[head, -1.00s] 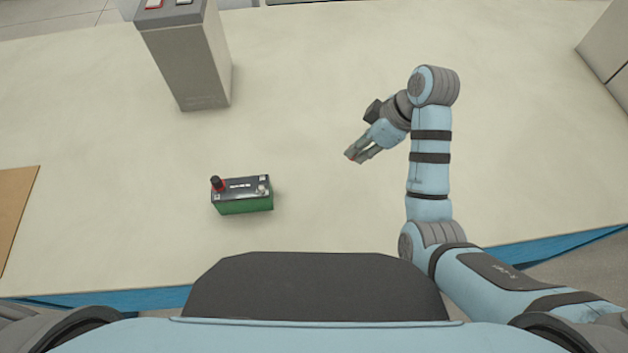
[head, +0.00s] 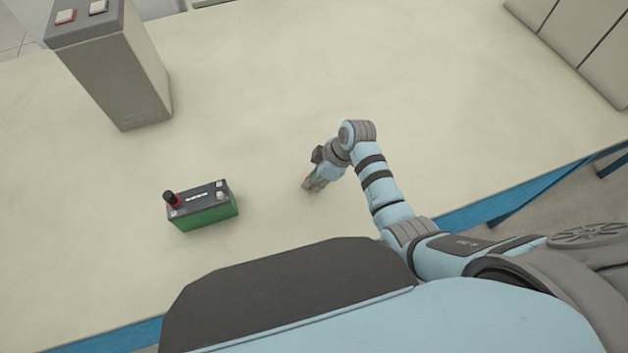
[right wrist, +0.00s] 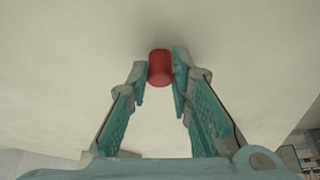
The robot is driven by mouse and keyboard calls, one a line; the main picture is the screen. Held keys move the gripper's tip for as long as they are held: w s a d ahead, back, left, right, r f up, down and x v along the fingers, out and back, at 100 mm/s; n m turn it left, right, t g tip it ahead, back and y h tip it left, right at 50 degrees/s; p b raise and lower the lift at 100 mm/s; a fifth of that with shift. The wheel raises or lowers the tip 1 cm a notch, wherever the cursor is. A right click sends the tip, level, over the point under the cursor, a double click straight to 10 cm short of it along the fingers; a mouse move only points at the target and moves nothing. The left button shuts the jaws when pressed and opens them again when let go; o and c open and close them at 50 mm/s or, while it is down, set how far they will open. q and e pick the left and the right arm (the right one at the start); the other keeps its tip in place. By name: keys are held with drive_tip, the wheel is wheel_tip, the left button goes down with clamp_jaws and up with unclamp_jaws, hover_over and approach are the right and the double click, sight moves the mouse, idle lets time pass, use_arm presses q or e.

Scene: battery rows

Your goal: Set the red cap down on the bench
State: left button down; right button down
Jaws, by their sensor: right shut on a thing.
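My right gripper (head: 308,184) is over the pale bench (head: 265,120), to the right of the green and black battery (head: 205,215). It is shut on the red cap. In the right wrist view the red cap (right wrist: 160,67) sits between the two fingertips (right wrist: 160,75), with pale bench behind it. I cannot tell whether the cap touches the bench. My left gripper is not in view.
Pale boxes (head: 585,40) stand at the back right. The bench around my right gripper is clear.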

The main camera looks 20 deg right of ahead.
drive_tip(key=c, duration=1.4)
unclamp_jaws()
drive_tip(key=shift+c, duration=0.2)
drive_tip(key=shift+r, duration=0.35)
drive_tip(key=p+v, duration=0.3)
drive_tip(key=v, duration=0.8)
drive_tip(key=shift+d+r, duration=0.25)
drive_tip(key=shift+r, duration=0.05)
drive_tip(key=shift+s, duration=0.1)
